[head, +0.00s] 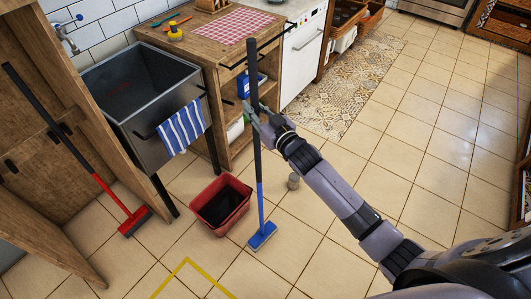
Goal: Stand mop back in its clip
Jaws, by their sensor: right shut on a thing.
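The mop has a black upper handle, a blue lower handle (260,205) and a flat blue head that is on or just above the tiled floor. It stands nearly upright. My right gripper (256,112) is shut on the black part of the handle, with my arm reaching in from the right. Dark clips show on the back panel of the wooden cabinet at the left: one (60,130) beside a red broom's handle, another (9,166) farther left with nothing in it. My left gripper is out of view.
The red broom (110,193) leans in the wooden cabinet (60,215). A red bucket (222,202) stands between cabinet and mop. A metal sink (150,100) with a striped towel (181,127) is behind. Floor at right is clear.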

